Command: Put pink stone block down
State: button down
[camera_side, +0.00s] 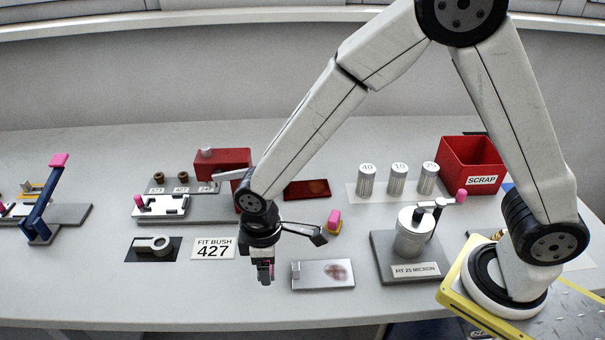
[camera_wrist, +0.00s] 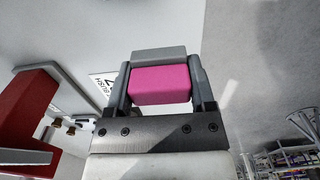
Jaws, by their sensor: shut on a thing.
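My gripper (camera_side: 265,273) points down over the front of the grey bench, right of and below the FIT BUSH 427 card. It is shut on the pink stone block (camera_wrist: 160,84). In the wrist view the block sits between the two fingers, its pink face towards the camera and a grey part along its far side. In the side view only a sliver of pink shows between the fingers. I cannot tell exactly how far the block is above the bench.
The FIT BUSH 427 card (camera_side: 213,248) is to the left. A FIT 25 MICRON stand (camera_side: 383,262) is further right. Bench front-left is clear.

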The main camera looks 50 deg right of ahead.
send_over(252, 288)
jog(key=shift+s+d+f, duration=0.1)
jog(key=shift+f, duration=0.95)
jog(key=shift+s+f, duration=0.1)
jog(key=shift+f, duration=0.95)
jog(key=shift+w+f, duration=0.25)
jog(key=shift+f, duration=1.6)
jog(key=shift+f, duration=0.1)
grip_release()
notch_tip(252, 288, up, 12)
